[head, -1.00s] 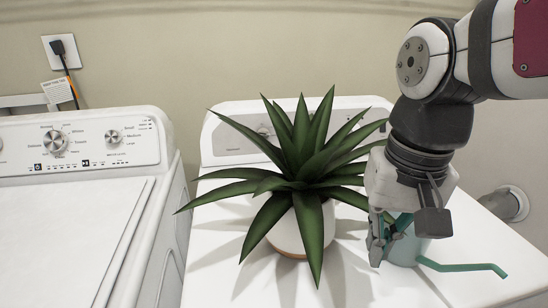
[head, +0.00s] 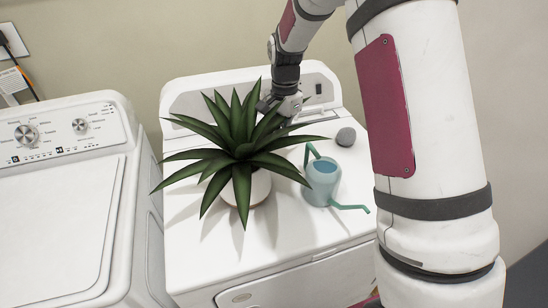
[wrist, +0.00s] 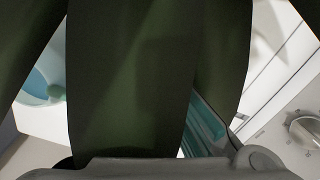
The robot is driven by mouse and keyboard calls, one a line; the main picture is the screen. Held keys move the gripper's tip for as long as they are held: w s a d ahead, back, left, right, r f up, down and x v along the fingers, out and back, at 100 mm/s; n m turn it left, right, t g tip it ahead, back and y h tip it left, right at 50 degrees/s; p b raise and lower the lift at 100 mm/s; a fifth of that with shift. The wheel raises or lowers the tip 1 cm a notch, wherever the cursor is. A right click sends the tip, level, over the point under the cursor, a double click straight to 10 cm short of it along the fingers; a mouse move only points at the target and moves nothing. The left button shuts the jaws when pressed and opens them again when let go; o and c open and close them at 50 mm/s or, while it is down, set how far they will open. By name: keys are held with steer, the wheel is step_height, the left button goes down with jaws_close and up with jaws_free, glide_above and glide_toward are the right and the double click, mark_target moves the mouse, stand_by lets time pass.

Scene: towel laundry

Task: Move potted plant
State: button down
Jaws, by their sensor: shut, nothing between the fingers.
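The potted plant (head: 240,150) has long, pointed dark green leaves and a white pot (head: 258,188). It stands upright on the white machine on the right. My gripper (head: 270,105) is shut and empty at the plant's back right, among or just behind the upper leaves in the head view. Its fingertips are partly hidden by leaves, and I cannot tell whether it touches them. In the wrist view, large dark leaves (wrist: 130,80) fill the middle, very close to the camera.
A teal watering can (head: 323,180) stands right of the plant, with a grey rounded object (head: 346,136) behind it. The machine's control panel (head: 185,98) rises at the back. Another white machine (head: 60,210) is on the left. The front of the right machine's top is clear.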

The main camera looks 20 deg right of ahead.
mark_target(272, 175)
step_height(272, 175, down, 10)
steer(key=shift+s+r+p, duration=0.1)
steer(key=shift+r+p, duration=0.05)
steer(key=shift+p, duration=0.65)
steer(key=a, duration=0.1)
steer(key=s+a+p, duration=0.1)
steer(key=a, duration=0.1)
steer(key=shift+s, duration=0.1)
steer(key=shift+s+a+f, duration=0.1)
steer(key=shift+a+f, duration=0.15)
steer(key=shift+a, duration=0.1)
steer(key=shift+s+a+p, duration=0.15)
steer(key=shift+s+a, duration=0.15)
steer(key=shift+a, duration=0.5)
steer(key=shift+s+a+p, duration=0.1)
steer(key=shift+s+a, duration=0.25)
steer(key=shift+a, duration=0.4)
steer(key=shift+s+a+p, duration=0.15)
steer(key=shift+s+a, duration=0.15)
steer(key=shift+a, duration=0.5)
